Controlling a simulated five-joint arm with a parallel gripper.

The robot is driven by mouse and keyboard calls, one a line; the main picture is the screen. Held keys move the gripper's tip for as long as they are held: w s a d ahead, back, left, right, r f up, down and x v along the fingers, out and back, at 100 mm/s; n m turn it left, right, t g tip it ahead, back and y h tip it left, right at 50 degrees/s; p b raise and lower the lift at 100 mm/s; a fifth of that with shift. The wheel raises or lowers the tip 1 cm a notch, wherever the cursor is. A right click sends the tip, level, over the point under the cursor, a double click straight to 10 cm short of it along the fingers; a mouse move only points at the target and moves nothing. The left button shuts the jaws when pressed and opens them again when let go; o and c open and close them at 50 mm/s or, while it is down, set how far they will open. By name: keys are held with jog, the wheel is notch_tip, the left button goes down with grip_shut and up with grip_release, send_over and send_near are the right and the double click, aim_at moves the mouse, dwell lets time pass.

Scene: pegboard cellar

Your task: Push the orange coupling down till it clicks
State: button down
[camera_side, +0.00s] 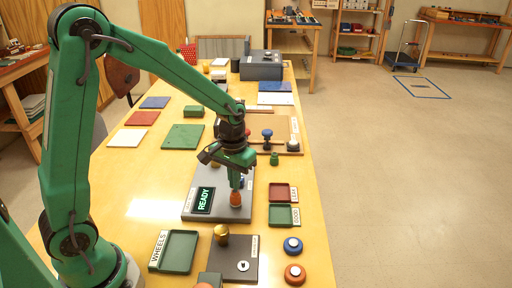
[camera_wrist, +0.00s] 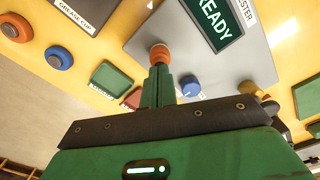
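The orange coupling (camera_side: 235,198) stands on the grey tester plate (camera_side: 230,213), to the right of its lit READY display (camera_side: 204,200). It also shows in the wrist view (camera_wrist: 160,54), right at the tip of my fingers. My gripper (camera_side: 235,188) points straight down over it. Its two green fingers (camera_wrist: 159,72) lie together, shut, with their tips at the coupling's top. Whether they touch it or a small gap remains, I cannot tell. The coupling's lower end is hard to make out. A blue knob (camera_wrist: 190,86) sits on the same plate.
Close by are red (camera_side: 283,192) and green (camera_side: 283,216) trays, a plate with a brass knob (camera_side: 221,234), a green WHEELS tray (camera_side: 175,252), and blue (camera_side: 292,246) and orange (camera_side: 295,273) rings. Bare tabletop lies left of the tester.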

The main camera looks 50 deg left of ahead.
jog(key=shift+f, duration=0.85)
dwell(0.4)
jog(key=shift+r, duration=0.2)
dwell(0.3)
jog(key=shift+r, duration=2.45)
jog(key=shift+r, duration=0.15)
jog(key=shift+s+r, duration=0.3)
jog(key=shift+r, duration=0.25)
jog(key=s+r+m+t, duration=0.1)
jog(key=s+r+t, duration=0.1)
jog(key=s+r, duration=0.3)
jog(key=s+r+m+t, duration=0.2)
jog(key=s+r, duration=0.4)
jog(key=s, duration=0.4)
jog(key=shift+s+d+t, duration=0.15)
jog(key=shift+s+t, duration=0.1)
jog(key=shift+t, duration=0.55)
